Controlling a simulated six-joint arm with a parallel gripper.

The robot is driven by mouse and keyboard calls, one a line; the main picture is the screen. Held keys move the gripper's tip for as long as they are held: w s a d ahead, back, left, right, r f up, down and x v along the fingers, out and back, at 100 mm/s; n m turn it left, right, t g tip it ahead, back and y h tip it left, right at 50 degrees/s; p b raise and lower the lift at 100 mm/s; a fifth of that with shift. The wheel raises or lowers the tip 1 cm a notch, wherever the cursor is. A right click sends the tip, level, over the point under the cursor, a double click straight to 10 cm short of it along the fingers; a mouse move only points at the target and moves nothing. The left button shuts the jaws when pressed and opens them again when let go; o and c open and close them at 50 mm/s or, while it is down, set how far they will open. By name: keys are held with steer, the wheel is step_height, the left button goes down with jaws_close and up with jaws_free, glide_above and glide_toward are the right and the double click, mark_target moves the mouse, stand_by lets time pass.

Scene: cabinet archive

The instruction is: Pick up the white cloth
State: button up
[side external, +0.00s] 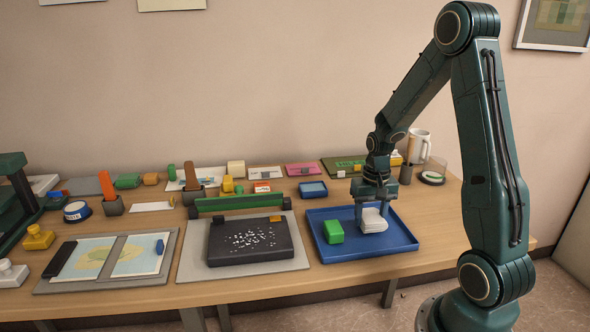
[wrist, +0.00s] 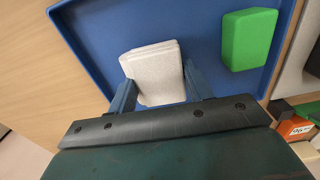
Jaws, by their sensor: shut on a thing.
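The white cloth (side external: 374,221) is a folded stack in the blue tray (side external: 400,246), right of the green block (side external: 333,232). My gripper (side external: 372,207) points down over the tray and is shut on the cloth. In the wrist view the cloth (wrist: 155,72) sits between my two fingers (wrist: 160,92), one at each side. The green block (wrist: 248,40) lies apart from it in the tray. I cannot tell whether the cloth's underside still touches the tray floor.
Left of the tray is a black case (side external: 250,242) with white bits on a grey mat. A small blue dish (side external: 313,189) stands behind the tray. A white mug (side external: 419,146) and a round clear container (side external: 433,172) stand at the back right. The table's right end is mostly bare.

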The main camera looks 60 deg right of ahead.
mark_target(368, 215)
step_height(368, 215, up, 19)
steer(key=shift+f, duration=0.15)
stand_by(0.4)
stand_by(0.3)
steer(key=shift+o, duration=1.3)
steer(key=shift+c, duration=0.9)
steer(key=w+a+f+n, duration=0.3)
steer(key=w+a, duration=0.5)
steer(key=a, duration=0.1)
steer(key=w+a+f+n, duration=0.3)
steer(key=w+a, duration=0.5)
steer(key=a, duration=0.1)
steer(key=w+a+f+n, duration=0.2)
steer(key=w+a+n, duration=0.1)
steer(key=w+a, duration=0.5)
steer(key=shift+w+a+f, duration=0.2)
steer(key=shift+a+f, duration=0.2)
steer(key=shift+a, duration=0.45)
